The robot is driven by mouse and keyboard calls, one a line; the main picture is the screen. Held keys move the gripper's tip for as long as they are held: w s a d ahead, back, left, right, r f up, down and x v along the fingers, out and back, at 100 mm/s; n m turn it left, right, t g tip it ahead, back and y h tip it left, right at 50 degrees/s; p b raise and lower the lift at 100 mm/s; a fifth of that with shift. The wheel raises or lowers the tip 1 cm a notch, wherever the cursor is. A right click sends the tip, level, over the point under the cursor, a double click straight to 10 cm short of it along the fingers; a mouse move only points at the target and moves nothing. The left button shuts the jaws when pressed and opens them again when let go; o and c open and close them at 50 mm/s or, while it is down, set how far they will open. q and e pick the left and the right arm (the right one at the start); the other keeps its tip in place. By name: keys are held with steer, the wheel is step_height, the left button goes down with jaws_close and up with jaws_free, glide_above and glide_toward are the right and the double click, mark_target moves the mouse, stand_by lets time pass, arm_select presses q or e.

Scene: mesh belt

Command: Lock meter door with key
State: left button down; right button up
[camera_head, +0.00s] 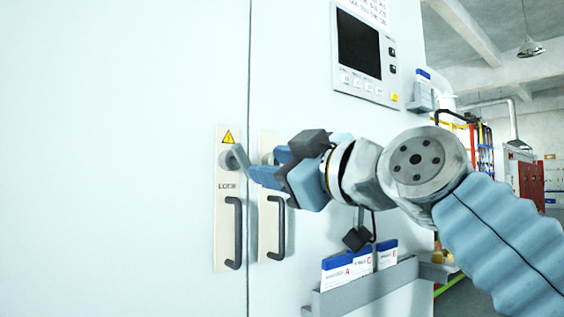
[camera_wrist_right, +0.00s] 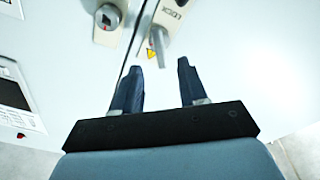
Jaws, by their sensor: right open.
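The meter door (camera_head: 120,120) is a pale cabinet panel that looks closed. Its lock plate (camera_head: 226,262) carries a yellow warning triangle, a LOCK label and a black handle (camera_head: 233,232). A grey key-like piece (camera_head: 233,158) sits at the lock; it shows as a grey bar in the right wrist view (camera_wrist_right: 163,45). My right gripper (camera_head: 263,166) is open, its blue fingers pointing at the lock. In the right wrist view its fingertips (camera_wrist_right: 158,70) lie either side of the bar's end, with gaps; I cannot tell how deep they reach. My left gripper is not in view.
A second plate with a black handle (camera_head: 278,228) stands just right of the door seam. A lock cylinder (camera_wrist_right: 107,22) shows beside it. A screen panel (camera_head: 362,55) is above, and a grey document holder (camera_head: 365,288) with cards is below my right arm.

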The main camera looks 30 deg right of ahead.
mark_target(247, 162)
steer(key=w+p, duration=0.1)
steer(key=w, duration=0.1)
steer(key=w+p, duration=0.1)
steer(key=w, duration=0.1)
steer(key=w+r+p, duration=0.1)
steer(key=w, duration=0.1)
steer(key=shift+w+a, duration=0.25)
steer(key=shift+a, duration=0.15)
steer(key=shift+w, duration=0.65)
steer(key=shift+c, duration=0.3)
steer(key=shift+a, duration=0.1)
jaws_close()
